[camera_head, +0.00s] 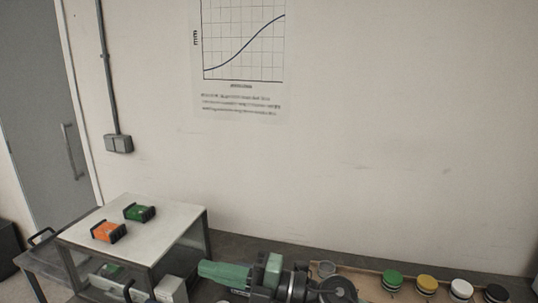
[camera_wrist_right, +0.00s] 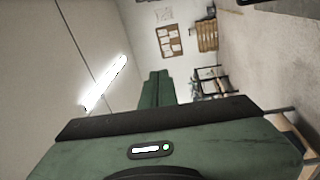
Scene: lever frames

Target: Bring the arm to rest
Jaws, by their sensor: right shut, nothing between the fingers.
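My right arm (camera_head: 262,278), green and black, lies folded across the bottom middle of the head view, in front of the bench by the wall. Its gripper is shut with nothing held; its fingertips are hard to make out among the dark parts. The right wrist view looks back over a green body of mine (camera_wrist_right: 215,150) with a small lit panel, and a green upright part of mine (camera_wrist_right: 156,90) behind it. My left gripper is not in view.
At the lower right stand round pieces: green (camera_head: 392,277), yellow (camera_head: 427,284), white (camera_head: 461,289) and black (camera_head: 495,293).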

